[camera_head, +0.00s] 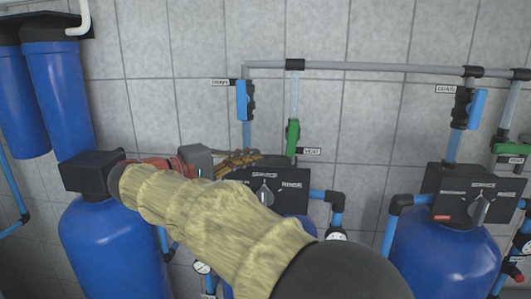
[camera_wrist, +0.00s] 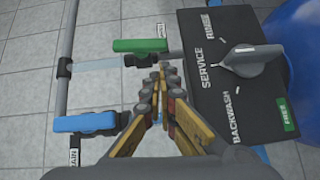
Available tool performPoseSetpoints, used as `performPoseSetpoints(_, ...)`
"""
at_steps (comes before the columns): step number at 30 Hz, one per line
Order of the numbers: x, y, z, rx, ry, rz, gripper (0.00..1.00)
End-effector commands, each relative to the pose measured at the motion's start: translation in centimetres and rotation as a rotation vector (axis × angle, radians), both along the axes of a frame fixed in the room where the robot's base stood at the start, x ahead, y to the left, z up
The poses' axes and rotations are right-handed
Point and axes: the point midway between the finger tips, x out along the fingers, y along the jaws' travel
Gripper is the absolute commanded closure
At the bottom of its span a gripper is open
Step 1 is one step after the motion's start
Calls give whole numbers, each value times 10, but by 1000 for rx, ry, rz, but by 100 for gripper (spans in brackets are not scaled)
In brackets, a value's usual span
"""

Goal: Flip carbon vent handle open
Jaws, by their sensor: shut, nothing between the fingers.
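A green vent handle (camera_head: 293,137) sits on the thin vertical pipe in the middle of the head view, beside a VENT label. It lies along the pipe. In the wrist view the green handle (camera_wrist: 140,45) lies just ahead and left of my fingertips. My gripper (camera_head: 257,154) is left of and slightly below the handle in the head view. In the wrist view my gripper (camera_wrist: 160,72) is shut and empty, with its tips close to the valve's black fitting. I cannot tell whether they touch it. Neither view shows which unit is the carbon one.
A blue drain handle (camera_head: 241,100) is left of the vent pipe. A black control head (camera_head: 290,180) with a grey knob (camera_wrist: 250,60) stands close right of my fingers. Another green handle (camera_head: 510,148) is at far right. Grey pipe (camera_head: 390,67) runs above.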

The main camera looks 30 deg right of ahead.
Motion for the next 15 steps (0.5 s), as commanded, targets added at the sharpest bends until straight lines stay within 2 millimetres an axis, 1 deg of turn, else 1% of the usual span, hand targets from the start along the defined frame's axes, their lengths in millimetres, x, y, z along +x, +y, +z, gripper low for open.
performPoseSetpoints(1,-1,11,0,0,1,3,100)
performPoseSetpoints(6,-6,36,2,0,0,2,100)
performPoseSetpoints(10,-9,46,2,0,1,1,100)
performPoseSetpoints(15,-10,49,2,0,1,-1,100)
